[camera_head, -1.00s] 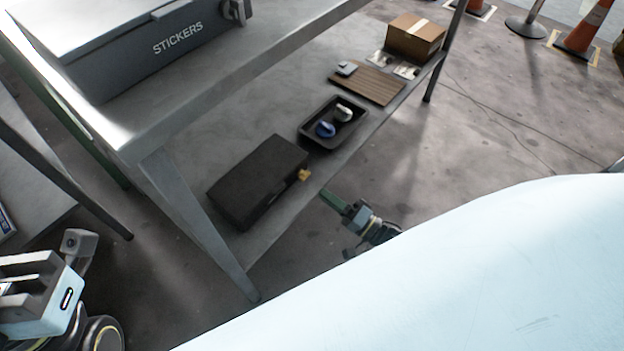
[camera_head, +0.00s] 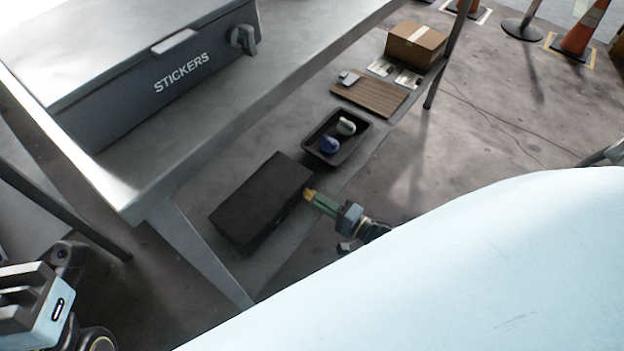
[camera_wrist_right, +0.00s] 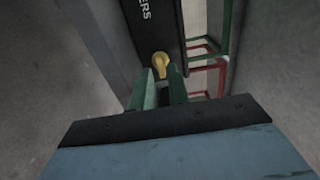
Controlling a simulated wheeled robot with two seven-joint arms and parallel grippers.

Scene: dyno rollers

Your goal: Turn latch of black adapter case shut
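The black adapter case (camera_head: 262,200) lies on the lower shelf in the head view. In the right wrist view its dark side (camera_wrist_right: 150,30) shows with white letters ending in "ERS". Its yellow latch (camera_head: 309,194) is on the side facing my right arm; it also shows in the right wrist view (camera_wrist_right: 160,61). My right gripper (camera_head: 317,201) is at the latch. In the right wrist view its green fingers (camera_wrist_right: 163,80) are apart, with the latch's lower end between their tips. Contact cannot be told. Part of my left arm shows at lower left, without fingers.
A black tray (camera_head: 313,153) with a blue and a white item sits beside the case. Beyond are a wooden board (camera_head: 378,99) and a cardboard box (camera_head: 416,45). The upper tabletop (camera_head: 180,130) holds a grey STICKERS case (camera_head: 160,80). A table leg (camera_head: 205,258) stands near the case.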

